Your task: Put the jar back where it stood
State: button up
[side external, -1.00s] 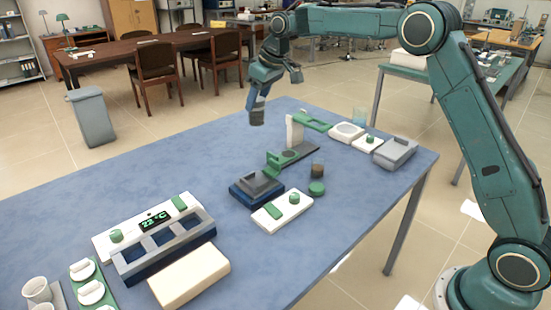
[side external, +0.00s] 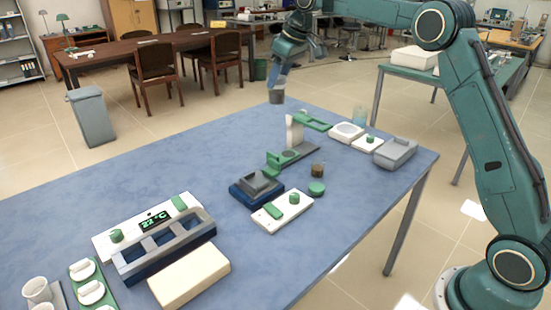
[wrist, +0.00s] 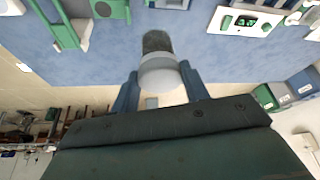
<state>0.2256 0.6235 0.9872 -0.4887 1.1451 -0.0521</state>
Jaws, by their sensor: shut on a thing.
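My gripper (side external: 277,87) is shut on a small jar (side external: 276,97), held in the air near the table's far edge, clear of the tabletop. In the wrist view, the two blue fingers of my gripper (wrist: 161,82) sit on either side of the jar (wrist: 158,50). The jar looks clear or whitish nearer the fingers and dark grey at its other end. Which place the held jar came from does not show.
A green and white stand (side external: 294,133) rises near the table's far side. A blue-grey block (side external: 257,187), a white control box (side external: 282,212), a grey-lidded box (side external: 395,152) and a display unit reading 22 °C (side external: 154,222) stand around. The far-left tabletop is bare.

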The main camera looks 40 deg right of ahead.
jog(key=s+d, duration=0.2)
jog(key=d, duration=0.4)
notch_tip(320, 180, down, 22)
jog(key=shift+a, duration=0.2)
jog(key=shift+f, duration=0.2)
jog(key=shift+f, duration=2.75)
jog(key=shift+f, duration=0.5)
jog(key=o, duration=1.8)
jog(key=shift+o, duration=0.2)
